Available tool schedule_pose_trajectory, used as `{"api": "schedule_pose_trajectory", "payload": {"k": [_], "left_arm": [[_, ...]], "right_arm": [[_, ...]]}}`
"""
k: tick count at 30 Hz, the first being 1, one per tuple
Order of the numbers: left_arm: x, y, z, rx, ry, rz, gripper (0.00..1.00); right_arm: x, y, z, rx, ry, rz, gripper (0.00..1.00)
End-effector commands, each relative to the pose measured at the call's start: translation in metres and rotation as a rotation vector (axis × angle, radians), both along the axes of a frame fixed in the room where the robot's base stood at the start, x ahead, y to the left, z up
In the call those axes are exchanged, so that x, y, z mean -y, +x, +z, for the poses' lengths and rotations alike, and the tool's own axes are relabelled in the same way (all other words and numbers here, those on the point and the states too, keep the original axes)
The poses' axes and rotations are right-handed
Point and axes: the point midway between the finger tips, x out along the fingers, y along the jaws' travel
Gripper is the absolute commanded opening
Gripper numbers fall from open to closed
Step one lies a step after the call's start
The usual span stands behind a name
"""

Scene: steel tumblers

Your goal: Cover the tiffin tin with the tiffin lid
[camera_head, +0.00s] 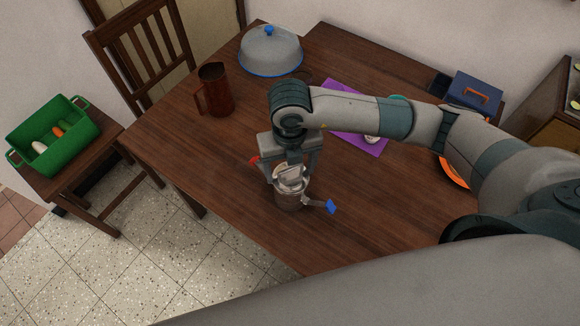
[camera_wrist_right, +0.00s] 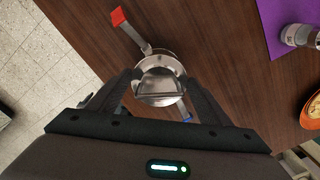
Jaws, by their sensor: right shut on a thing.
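The steel tiffin tin (camera_head: 289,202) stands upright on the wooden table, with a blue-tipped clip (camera_head: 331,207) swung out to the right and a red-tipped clip (camera_head: 254,160) out on the far left side. My right gripper (camera_head: 290,176) points down over the tin and is shut on the tiffin lid (camera_wrist_right: 158,84). The lid is at the tin's mouth; the tin's rim (camera_wrist_right: 160,56) shows past its far side in the wrist view. I cannot tell whether the lid is seated or just above the rim. My left gripper is not in view.
On the table are a brown jug (camera_head: 215,90), a grey dome cover (camera_head: 271,50), a purple mat (camera_head: 345,95) and an orange dish (camera_head: 453,176). A blue box (camera_head: 474,90) is at the right. The table left of the tin is clear.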

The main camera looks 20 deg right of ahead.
Motion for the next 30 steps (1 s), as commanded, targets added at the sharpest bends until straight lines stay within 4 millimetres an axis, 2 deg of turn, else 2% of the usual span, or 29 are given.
{"api": "schedule_pose_trajectory", "payload": {"k": [1, 3, 4, 14, 19, 23, 30], "left_arm": [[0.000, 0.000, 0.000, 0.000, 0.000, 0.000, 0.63], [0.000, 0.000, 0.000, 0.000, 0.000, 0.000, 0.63], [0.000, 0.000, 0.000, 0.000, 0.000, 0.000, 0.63], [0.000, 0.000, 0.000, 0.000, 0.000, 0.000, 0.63], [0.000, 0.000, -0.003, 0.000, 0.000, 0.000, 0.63], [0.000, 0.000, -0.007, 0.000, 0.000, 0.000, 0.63], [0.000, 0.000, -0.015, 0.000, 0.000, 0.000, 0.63]], "right_arm": [[0.000, 0.000, 0.000, 0.000, 0.000, 0.000, 0.75], [0.000, 0.000, 0.000, 0.000, 0.000, 0.000, 0.92], [0.000, 0.000, 0.000, 0.000, 0.000, 0.000, 0.94], [0.000, 0.000, 0.001, 0.000, 0.000, 0.000, 0.94], [0.000, 0.001, 0.009, 0.002, 0.001, 0.000, 0.94], [-0.001, 0.001, 0.022, 0.003, 0.001, 0.001, 0.94], [-0.001, 0.001, 0.064, 0.005, 0.001, 0.002, 0.94]]}}
